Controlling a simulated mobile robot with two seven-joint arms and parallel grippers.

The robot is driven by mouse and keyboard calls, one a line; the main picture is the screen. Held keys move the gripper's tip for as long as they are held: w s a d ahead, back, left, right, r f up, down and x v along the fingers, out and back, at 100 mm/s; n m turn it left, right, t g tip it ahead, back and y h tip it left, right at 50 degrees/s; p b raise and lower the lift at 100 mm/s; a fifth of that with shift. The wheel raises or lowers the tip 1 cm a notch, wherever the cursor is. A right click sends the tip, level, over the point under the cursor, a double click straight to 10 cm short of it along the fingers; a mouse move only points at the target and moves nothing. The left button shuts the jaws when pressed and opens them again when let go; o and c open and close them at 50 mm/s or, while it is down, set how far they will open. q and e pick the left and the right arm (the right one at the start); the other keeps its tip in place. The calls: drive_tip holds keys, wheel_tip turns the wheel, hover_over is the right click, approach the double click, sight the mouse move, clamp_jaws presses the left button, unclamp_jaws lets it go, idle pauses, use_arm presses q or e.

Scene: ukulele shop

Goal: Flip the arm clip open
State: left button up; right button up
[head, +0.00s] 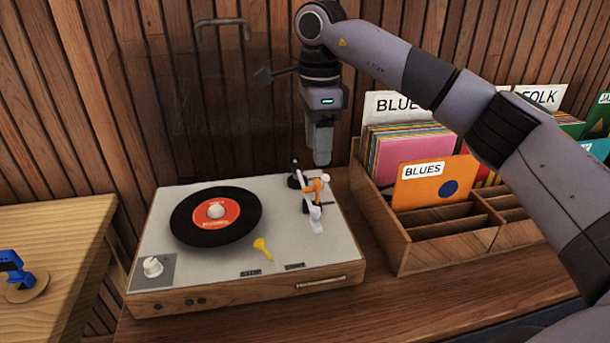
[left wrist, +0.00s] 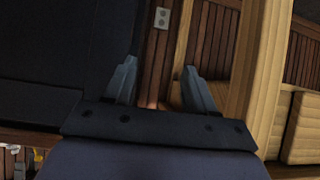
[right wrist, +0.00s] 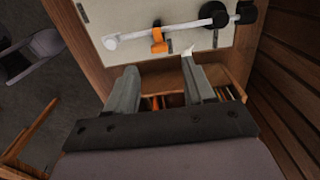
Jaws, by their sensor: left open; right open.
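The turntable (head: 180,262) has a pale deck with a black record and red label on it. An orange arm clip (head: 316,185) sits across the white tonearm (head: 315,212) at the deck's right side. The clip (right wrist: 158,40) and tonearm (right wrist: 160,32) also show in the right wrist view, ahead of the fingers. My right gripper (head: 320,160) points down just above and behind the clip, apart from it. Its fingers (right wrist: 160,82) are open and empty. My left gripper (left wrist: 158,72) is open and empty, away from the turntable; the head view does not show it.
A wooden record bin (head: 400,245) with sleeves stands close right of the turntable. A transparent raised lid (head: 220,100) is behind it. A yellow lever (head: 262,248) lies on the front deck. A wooden table (head: 60,235) with a blue object (head: 12,265) is at left.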

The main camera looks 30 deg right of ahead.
sight(318, 182)
drive_tip(key=shift+s+f, duration=0.1)
drive_tip(key=shift+f, duration=3.35)
clamp_jaws()
